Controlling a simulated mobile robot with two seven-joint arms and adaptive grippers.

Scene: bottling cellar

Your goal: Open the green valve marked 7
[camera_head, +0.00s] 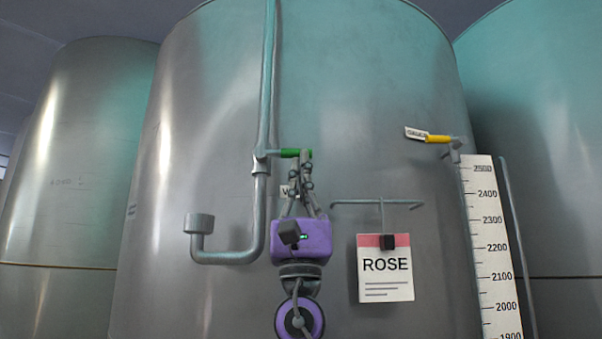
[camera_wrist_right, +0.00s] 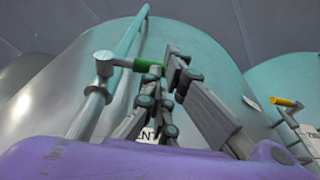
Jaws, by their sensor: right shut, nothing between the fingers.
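The green valve lever (camera_head: 290,153) points right from a grey vertical pipe on the big steel tank, lying level across the pipe's line. It also shows in the right wrist view (camera_wrist_right: 147,65), beyond my fingers. No number 7 is legible. My right gripper (camera_head: 306,156) comes up from below, fingers pointing up, with its tips at the lever's free right end. In the right wrist view my right gripper (camera_wrist_right: 167,72) has its fingertips close together, with nothing between them. I cannot tell whether they touch the lever. My left gripper is out of view.
A white tag (camera_head: 284,190) is partly hidden behind my fingers. A ROSE sign (camera_head: 386,285) hangs from a bracket (camera_head: 377,204) to the right. A yellow lever (camera_head: 438,139) with a tag sits above a level scale (camera_head: 490,240).

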